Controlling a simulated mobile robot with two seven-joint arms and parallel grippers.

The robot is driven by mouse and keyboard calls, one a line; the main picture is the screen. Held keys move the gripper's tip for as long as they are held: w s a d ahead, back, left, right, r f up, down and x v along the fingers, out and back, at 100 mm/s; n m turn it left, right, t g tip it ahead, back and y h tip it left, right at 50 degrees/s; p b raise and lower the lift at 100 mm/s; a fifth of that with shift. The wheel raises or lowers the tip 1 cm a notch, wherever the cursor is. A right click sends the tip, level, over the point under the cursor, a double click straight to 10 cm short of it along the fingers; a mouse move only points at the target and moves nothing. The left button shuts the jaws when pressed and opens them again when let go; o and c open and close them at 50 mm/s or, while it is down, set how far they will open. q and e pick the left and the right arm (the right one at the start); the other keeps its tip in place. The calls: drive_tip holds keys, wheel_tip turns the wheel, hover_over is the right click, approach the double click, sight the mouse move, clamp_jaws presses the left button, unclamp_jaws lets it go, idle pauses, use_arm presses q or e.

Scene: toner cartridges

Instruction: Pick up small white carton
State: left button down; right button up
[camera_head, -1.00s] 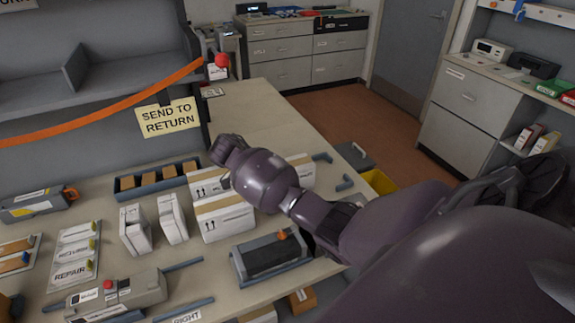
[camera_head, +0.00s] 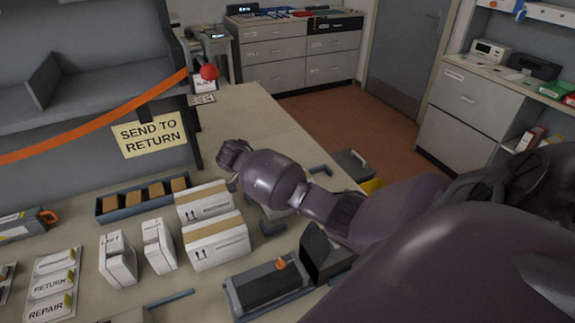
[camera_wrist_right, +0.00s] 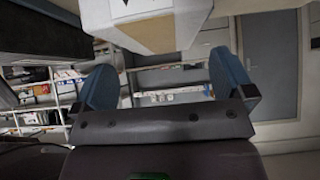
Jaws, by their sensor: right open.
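Two small white cartons stand upright side by side on the table in the head view, one at the left (camera_head: 118,262) and one at the right (camera_head: 159,247). Two larger white cartons with brown tape, a rear one (camera_head: 204,202) and a front one (camera_head: 217,243), lie right of them. My right arm reaches in from the right, behind these cartons; its fingers cannot be made out in the head view. In the right wrist view my right gripper (camera_wrist_right: 166,82) is open, with nothing between its blue fingers. A white and brown carton (camera_wrist_right: 150,28) shows close by, above the fingers. My left gripper is out of view.
A blue tray (camera_head: 112,216) with brown blocks lies behind the small cartons. A dark cartridge in a cradle (camera_head: 262,287) and a black box (camera_head: 322,254) lie at the front right. Label cards (camera_head: 52,286) lie at the left.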

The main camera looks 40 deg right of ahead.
drive_tip(key=shift+p+x, duration=0.5)
drive_tip(key=shift+x, duration=2.55)
drive_tip(key=shift+a+f, duration=0.1)
drive_tip(key=shift+f, duration=0.05)
drive_tip(key=shift+c, duration=0.2)
drive_tip(key=c, duration=1)
drive_tip(key=shift+w, duration=0.1)
